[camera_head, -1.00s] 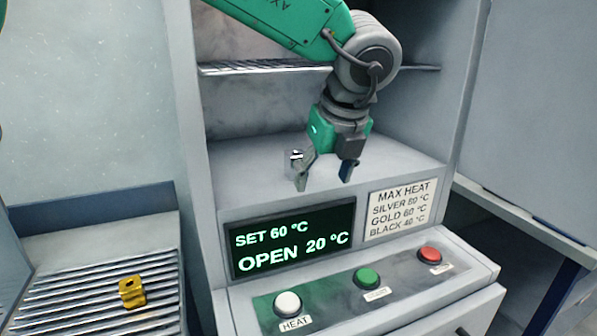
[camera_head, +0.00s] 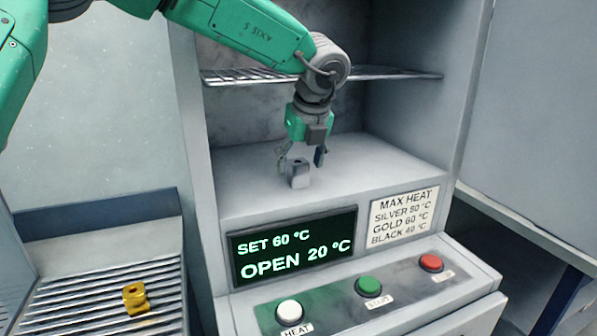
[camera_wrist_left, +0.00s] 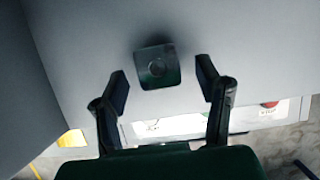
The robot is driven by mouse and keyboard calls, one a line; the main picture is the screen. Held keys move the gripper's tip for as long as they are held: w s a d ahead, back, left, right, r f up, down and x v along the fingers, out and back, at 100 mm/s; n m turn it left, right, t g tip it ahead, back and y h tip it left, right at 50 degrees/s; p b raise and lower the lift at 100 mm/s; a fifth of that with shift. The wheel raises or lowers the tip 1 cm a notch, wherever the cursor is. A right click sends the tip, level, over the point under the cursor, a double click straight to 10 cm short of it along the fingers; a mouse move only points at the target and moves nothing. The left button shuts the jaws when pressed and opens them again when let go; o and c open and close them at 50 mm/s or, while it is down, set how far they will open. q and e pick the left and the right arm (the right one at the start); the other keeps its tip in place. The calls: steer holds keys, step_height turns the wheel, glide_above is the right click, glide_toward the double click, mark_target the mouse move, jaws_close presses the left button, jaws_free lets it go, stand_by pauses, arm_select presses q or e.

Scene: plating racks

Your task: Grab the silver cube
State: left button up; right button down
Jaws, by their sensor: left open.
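The silver cube (camera_head: 299,178), a small grey block with a dark round recess in its top, sits on the floor of the open heating cabinet. My left gripper (camera_head: 302,157) points down into the cabinet, just behind and above the cube as the head view shows it. In the left wrist view the cube (camera_wrist_left: 158,70) lies between the two open fingertips (camera_wrist_left: 162,78), with a gap on each side. No contact shows. My right gripper is in neither view.
A wire shelf (camera_head: 380,73) crosses the cabinet above the gripper. The display (camera_head: 292,248) reads SET 60 °C, OPEN 20 °C. White, green and red buttons (camera_head: 370,286) line the front panel. A gold piece (camera_head: 135,298) lies on the slatted rack (camera_head: 70,305) at left.

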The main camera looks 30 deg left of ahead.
mark_target(300, 162)
arm_select(q)
steer(key=x, duration=0.3)
steer(key=shift+w+a+f, duration=0.1)
steer(key=shift+w, duration=0.05)
jaws_close()
